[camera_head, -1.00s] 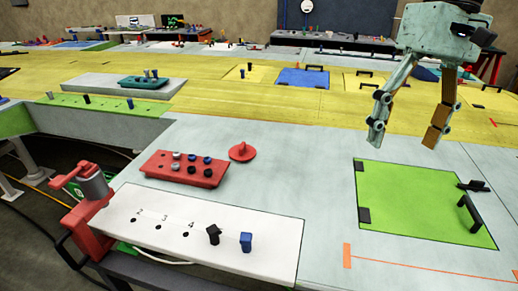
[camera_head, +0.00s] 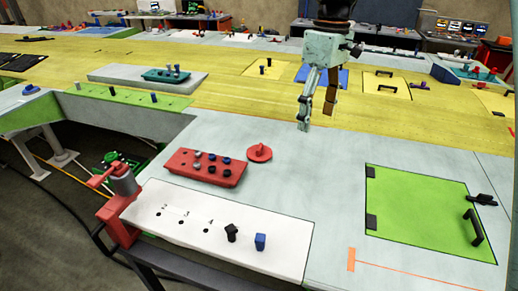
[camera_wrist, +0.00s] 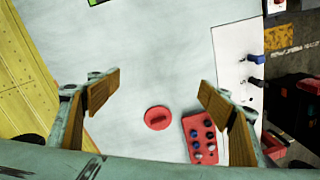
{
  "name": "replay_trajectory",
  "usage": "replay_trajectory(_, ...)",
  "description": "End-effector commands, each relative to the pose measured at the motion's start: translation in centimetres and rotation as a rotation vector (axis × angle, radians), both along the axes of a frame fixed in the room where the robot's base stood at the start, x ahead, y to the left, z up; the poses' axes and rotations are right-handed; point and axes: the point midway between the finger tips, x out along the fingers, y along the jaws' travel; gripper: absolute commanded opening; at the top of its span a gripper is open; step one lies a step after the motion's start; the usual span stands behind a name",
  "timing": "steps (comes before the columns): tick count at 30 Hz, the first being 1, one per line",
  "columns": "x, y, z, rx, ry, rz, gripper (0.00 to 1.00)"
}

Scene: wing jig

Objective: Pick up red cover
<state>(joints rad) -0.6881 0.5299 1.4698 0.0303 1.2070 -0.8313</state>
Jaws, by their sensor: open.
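The red cover (camera_head: 259,153) is a round red disc with a knob on top. It lies on the pale grey panel, just right of the red tray. In the wrist view the cover (camera_wrist: 158,118) lies below and between the two fingers, with a raised grip across its middle. My gripper (camera_head: 317,120) is open and empty, above the panel to the right of and beyond the cover in the head view. In the wrist view my gripper (camera_wrist: 155,95) shows its two wood-coloured finger pads spread wide apart.
A red tray (camera_head: 237,182) with several grey and blue pegs stands close left of the cover. A white numbered board (camera_head: 180,212) holds a black and a blue block. A green hinged panel (camera_head: 425,215) with black handle lies to the right.

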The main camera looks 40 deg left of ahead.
Motion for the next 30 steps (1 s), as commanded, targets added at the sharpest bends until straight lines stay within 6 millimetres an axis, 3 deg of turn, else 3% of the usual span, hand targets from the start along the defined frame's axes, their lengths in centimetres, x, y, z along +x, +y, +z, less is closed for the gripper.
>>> replay_trajectory(9, -0.4, 9.8, -2.3, 0.018, -0.029, 0.242, 0.73)
replay_trajectory(16, -1.3, 15.8, -4.2, 0.029, -0.051, 0.397, 0.73)
replay_trajectory(22, -2.0, 18.4, -5.1, 0.034, -0.06, 0.47, 0.73)
replay_trajectory(30, -2.1, 18.9, -5.4, 0.035, -0.063, 0.483, 0.73)
